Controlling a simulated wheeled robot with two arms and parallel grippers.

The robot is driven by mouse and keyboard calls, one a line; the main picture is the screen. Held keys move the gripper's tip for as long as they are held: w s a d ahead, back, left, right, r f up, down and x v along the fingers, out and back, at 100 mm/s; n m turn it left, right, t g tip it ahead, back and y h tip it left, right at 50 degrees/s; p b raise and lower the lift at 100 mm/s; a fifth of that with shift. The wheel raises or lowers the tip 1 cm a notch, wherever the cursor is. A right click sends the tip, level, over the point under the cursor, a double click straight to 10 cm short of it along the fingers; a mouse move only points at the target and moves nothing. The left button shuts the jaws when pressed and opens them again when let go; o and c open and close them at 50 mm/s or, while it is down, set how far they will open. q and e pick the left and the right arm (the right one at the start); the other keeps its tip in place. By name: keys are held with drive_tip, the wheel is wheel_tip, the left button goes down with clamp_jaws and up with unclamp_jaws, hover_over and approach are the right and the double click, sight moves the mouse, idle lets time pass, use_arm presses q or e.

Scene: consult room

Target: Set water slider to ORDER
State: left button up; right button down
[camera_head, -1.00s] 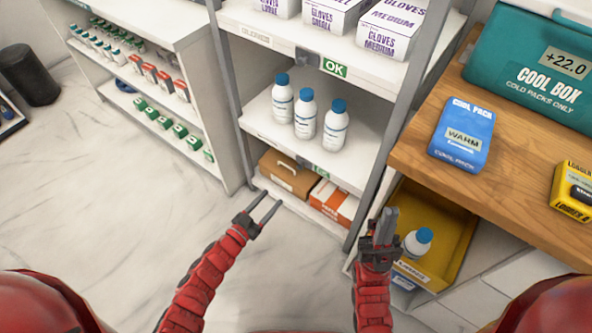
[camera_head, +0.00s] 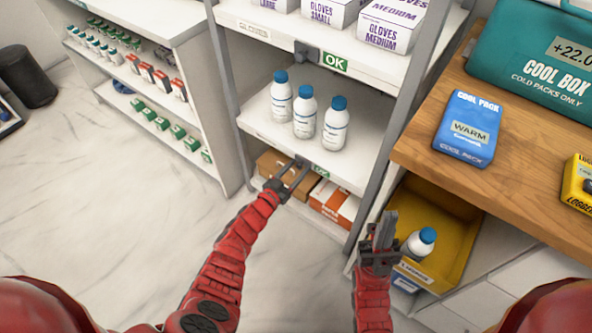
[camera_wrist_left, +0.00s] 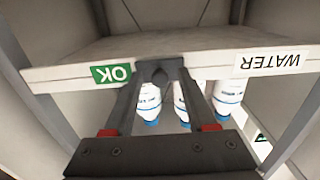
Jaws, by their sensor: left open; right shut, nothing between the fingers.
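The water shelf's white front edge (camera_wrist_left: 215,64) carries a WATER label (camera_wrist_left: 270,62), a green OK panel (camera_wrist_left: 110,75) and a small dark slider knob (camera_wrist_left: 158,69); the left wrist view shows them upside down. In the head view the green OK panel (camera_head: 320,170) is just right of my left gripper. My left gripper (camera_head: 298,172) is open at the shelf edge, its fingertips on either side of the knob; I cannot tell whether they touch it. My right gripper (camera_head: 386,222) is shut and empty, in front of the yellow bin.
Three blue-capped bottles (camera_head: 306,112) stand on the water shelf. Above, the gloves shelf has its own slider (camera_head: 302,50) and OK panel. A yellow bin (camera_head: 450,225) holds a bottle (camera_head: 420,242). A wooden counter (camera_head: 420,150) is at right; open floor lies left.

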use_arm(q)
clamp_jaws()
idle(1.4)
